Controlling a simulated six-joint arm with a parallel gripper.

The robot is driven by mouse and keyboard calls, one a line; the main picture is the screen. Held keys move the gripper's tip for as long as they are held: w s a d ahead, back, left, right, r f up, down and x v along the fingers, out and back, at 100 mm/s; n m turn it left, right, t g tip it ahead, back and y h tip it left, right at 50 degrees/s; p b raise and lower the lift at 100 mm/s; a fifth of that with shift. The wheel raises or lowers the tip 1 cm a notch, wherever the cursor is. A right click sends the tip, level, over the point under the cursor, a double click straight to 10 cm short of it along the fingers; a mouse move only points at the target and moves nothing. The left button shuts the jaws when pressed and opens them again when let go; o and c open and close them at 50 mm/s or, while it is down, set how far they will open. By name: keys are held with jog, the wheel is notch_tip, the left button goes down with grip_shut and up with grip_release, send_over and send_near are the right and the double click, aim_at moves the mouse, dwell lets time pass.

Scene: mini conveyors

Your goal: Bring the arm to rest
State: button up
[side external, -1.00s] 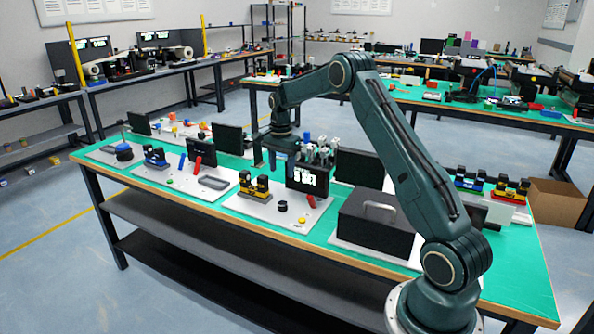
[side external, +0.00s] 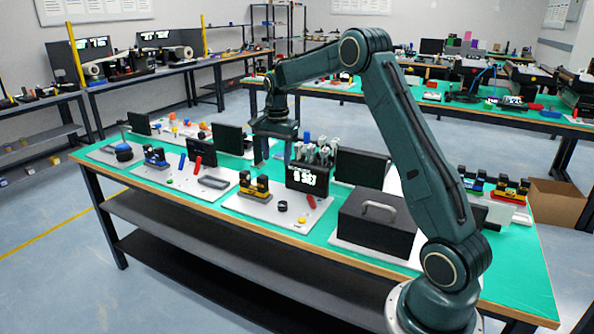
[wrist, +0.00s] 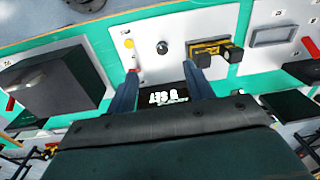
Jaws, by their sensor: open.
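My gripper (side external: 273,160) hangs over the green-topped bench (side external: 330,225), with its two fingers pointing down, apart and empty. In the side view it is beside and behind the black box with white lettering (side external: 307,180), which has several grey-capped tubes in its top. In the wrist view my gripper (wrist: 160,84) shows two spread blue-grey fingers with nothing between them. The lettered box (wrist: 165,103) shows partly beyond the palm. My arm arches from its base at the front right, with its elbow high.
A black case with a grey handle (side external: 375,222) stands near my base. A yellow-and-black block (side external: 254,186), a round black knob (side external: 282,206) and a dark upright panel (side external: 361,168) stand around the lettered box. Open air lies above the bench.

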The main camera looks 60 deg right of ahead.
jog(key=s+a+r+n+t, duration=0.1)
jog(key=s+a+r+n, duration=0.3)
jog(key=s+a+r, duration=0.3)
jog(key=s+a+r+n+t, duration=0.1)
jog(key=s+a+r+n, duration=0.4)
jog(key=a, duration=0.4)
jog(key=s+a+n+t, duration=0.1)
jog(key=s+a+n, duration=0.1)
jog(key=s, duration=0.4)
jog(key=s+a+n+t, duration=0.1)
jog(key=s+a+n, duration=0.2)
jog(key=s, duration=0.3)
jog(key=s+a+f+n+t, duration=0.1)
jog(key=s+a+n, duration=0.2)
jog(key=s, duration=0.3)
jog(key=shift+s+a, duration=0.15)
jog(key=shift+a, duration=0.55)
